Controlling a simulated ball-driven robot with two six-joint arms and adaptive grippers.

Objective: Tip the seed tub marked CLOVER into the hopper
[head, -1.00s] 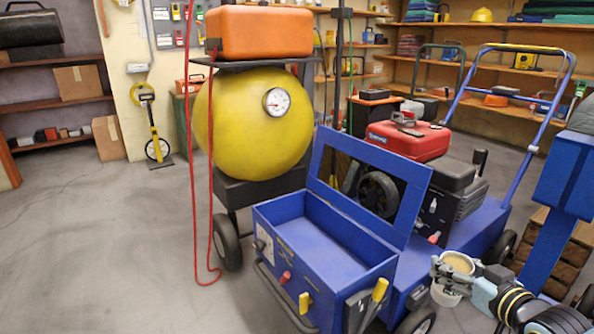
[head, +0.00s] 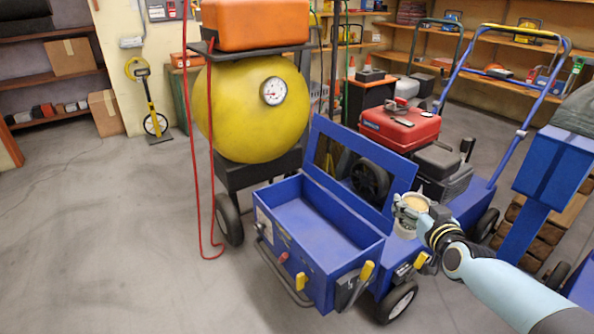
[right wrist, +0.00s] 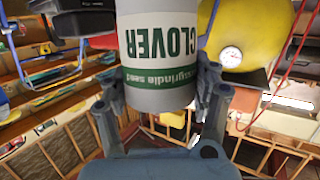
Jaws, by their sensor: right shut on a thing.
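The seed tub (right wrist: 160,50) is white with a green band, and its label reads CLOVER; the text appears upside down in the right wrist view. In the head view the tub (head: 416,204) shows an open top with pale tan contents and looks about upright. My right gripper (head: 408,212) is shut on the tub, and its fingers (right wrist: 160,95) clasp both sides in the right wrist view. The blue hopper (head: 300,210) is an open box with its lid frame raised, and its inside looks empty. The tub is to the right of the hopper, not over it. My left gripper is not in view.
The blue machine with a red engine (head: 400,128) stands behind the hopper. A yellow tank (head: 250,120) with a gauge and a hanging red hose (head: 188,150) is at the left. A blue post (head: 530,200) stands at the right. The floor at the left is clear.

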